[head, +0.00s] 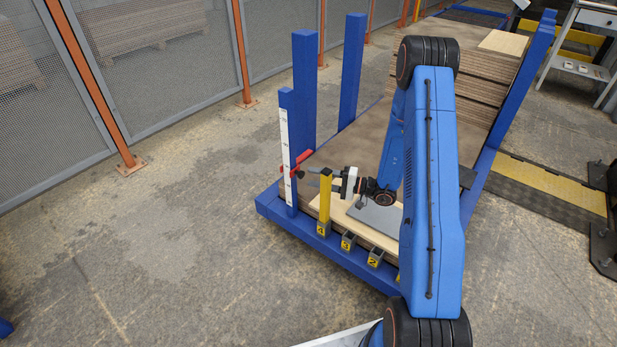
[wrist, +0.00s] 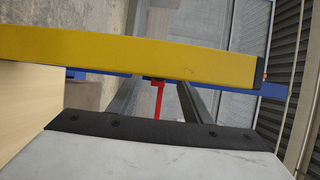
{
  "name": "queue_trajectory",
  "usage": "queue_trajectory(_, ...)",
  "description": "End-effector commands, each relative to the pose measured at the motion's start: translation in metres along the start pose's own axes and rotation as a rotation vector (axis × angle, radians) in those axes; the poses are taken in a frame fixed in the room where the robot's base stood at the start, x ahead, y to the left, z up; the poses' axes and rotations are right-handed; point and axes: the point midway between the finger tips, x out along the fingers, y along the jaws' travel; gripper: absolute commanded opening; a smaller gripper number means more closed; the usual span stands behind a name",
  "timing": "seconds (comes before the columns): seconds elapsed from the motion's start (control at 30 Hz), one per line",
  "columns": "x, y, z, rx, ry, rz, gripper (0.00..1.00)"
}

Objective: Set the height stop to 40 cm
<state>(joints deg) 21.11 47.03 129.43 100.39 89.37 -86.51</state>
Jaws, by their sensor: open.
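The red height stop (head: 299,165) sits on a blue post with a white scale strip (head: 286,140), in the lower part of the strip. The scale's figures are too small to read. My gripper (head: 314,171) is just right of the stop, pointing at it, with its jaws open and empty. In the wrist view, the red stop (wrist: 158,97) shows between the two dark fingers (wrist: 160,100), beyond the yellow post. I cannot tell whether any finger touches it.
A yellow post (head: 325,198) stands upright in the holder marked 4, close beside my gripper, and crosses the wrist view (wrist: 130,52). Several numbered holders (head: 348,240) line the blue rack edge (head: 268,206). Stacked boards (head: 485,85) lie at the back. Floor at left is clear.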

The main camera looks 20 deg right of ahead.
Motion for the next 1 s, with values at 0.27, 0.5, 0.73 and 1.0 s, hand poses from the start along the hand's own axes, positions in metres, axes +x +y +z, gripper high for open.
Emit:
queue_trajectory(0.27, 0.028, 0.0, 0.0, 0.0, -0.001, 0.0, 0.45)
queue_trajectory(0.5, 0.032, 0.0, 0.0, 0.0, 0.0, 0.0, 0.45)
queue_trajectory(0.73, 0.032, 0.0, 0.0, 0.0, 0.0, 0.0, 0.23)
queue_trajectory(1.0, 0.032, 0.002, 0.0, 0.001, 0.0, 0.0, 0.0)
